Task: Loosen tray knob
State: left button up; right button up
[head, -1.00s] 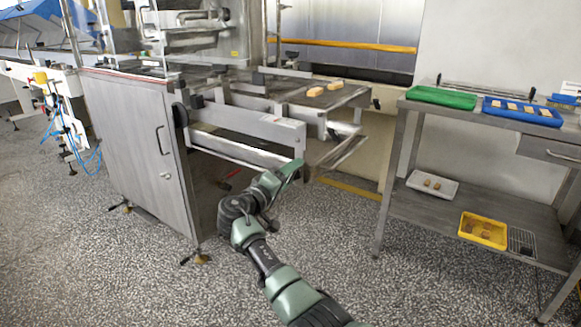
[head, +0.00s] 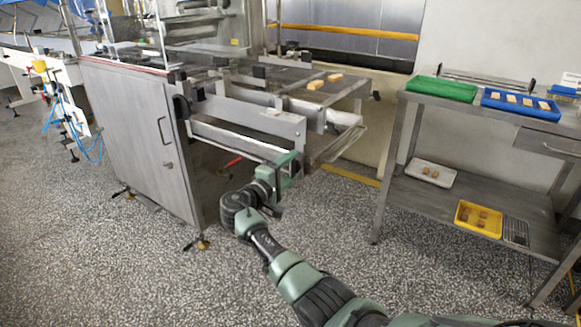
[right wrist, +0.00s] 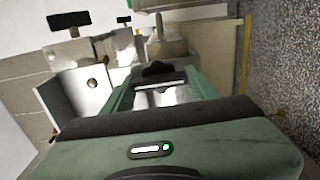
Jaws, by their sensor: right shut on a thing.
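My right gripper (head: 291,164) is at the near end of the metal drip tray (head: 238,139), under the conveyor's outfeed end. The right wrist view shows its two green fingers around a dark knob (right wrist: 158,69), and it is shut on that knob. The head view does not show this knob, as the gripper and wrist cover that spot. My left gripper is in neither view.
The machine cabinet (head: 140,140) stands left of my arm. A steel table (head: 407,97) at the right holds a green tray (head: 442,89) and a blue tray (head: 520,103). Open speckled floor lies in front.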

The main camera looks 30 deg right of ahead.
jog(key=shift+f, duration=0.1)
jog(key=o, duration=1.4)
jog(key=shift+c, duration=0.2)
jog(key=shift+a, duration=0.1)
pick_arm(q)
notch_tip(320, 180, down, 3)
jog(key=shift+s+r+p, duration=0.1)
jog(key=shift+p, duration=0.25)
pick_arm(e)
jog(key=v, duration=0.7)
jog(key=shift+s+a, duration=0.15)
jog(key=shift+a, duration=0.2)
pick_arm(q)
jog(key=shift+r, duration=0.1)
